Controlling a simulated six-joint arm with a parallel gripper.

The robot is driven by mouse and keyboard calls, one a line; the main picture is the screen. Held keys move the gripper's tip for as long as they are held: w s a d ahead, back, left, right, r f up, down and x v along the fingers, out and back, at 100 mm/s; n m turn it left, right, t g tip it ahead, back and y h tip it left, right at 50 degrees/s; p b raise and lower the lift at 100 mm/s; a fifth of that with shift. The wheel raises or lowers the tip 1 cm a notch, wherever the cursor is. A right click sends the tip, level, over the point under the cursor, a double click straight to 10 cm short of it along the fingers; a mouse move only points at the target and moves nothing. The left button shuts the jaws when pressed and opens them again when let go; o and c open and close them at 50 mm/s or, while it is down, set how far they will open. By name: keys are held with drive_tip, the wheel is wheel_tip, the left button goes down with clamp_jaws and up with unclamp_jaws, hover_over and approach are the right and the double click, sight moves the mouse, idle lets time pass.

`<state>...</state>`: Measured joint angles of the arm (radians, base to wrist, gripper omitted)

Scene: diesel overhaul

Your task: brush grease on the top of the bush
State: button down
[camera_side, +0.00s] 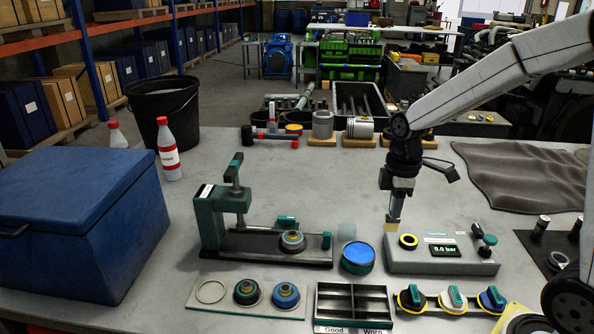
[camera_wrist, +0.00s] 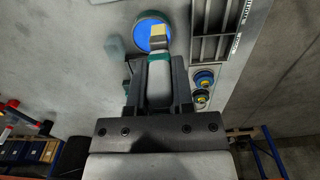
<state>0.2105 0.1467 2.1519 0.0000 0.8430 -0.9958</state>
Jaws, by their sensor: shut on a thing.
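My gripper (camera_side: 398,196) is shut on a brush (camera_side: 392,221) with pale bristles, held bristles down above the table. In the wrist view the brush (camera_wrist: 158,36) shows between the fingers (camera_wrist: 160,62), its bristles overlapping the blue-topped grease tin (camera_wrist: 147,22). In the side view the tin (camera_side: 358,258) stands left of and nearer the camera than the brush, with a gap between. A bush-like part (camera_side: 292,240) sits on the base of the green press (camera_side: 230,215).
A tester with a display (camera_side: 443,252) stands just right of the brush. A divided Good/Worn tray (camera_side: 352,318) and several capped valves (camera_side: 452,298) are in front. A blue box (camera_side: 80,220) fills the left. A grey cloth (camera_side: 525,175) lies back right.

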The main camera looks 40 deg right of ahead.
drive_tip(key=w+a+f, duration=0.2)
drive_tip(key=w, duration=0.3)
drive_tip(key=shift+w+a+f, duration=0.2)
drive_tip(key=shift+w+f, duration=0.2)
drive_tip(key=shift+f, duration=0.2)
drive_tip(key=shift+f, duration=2.8)
drive_tip(key=shift+s+f, duration=0.1)
drive_tip(key=shift+f, duration=0.5)
idle(1.0)
drive_tip(key=shift+r, duration=0.1)
wheel_tip(320, 180, up, 7)
idle(1.1)
idle(0.6)
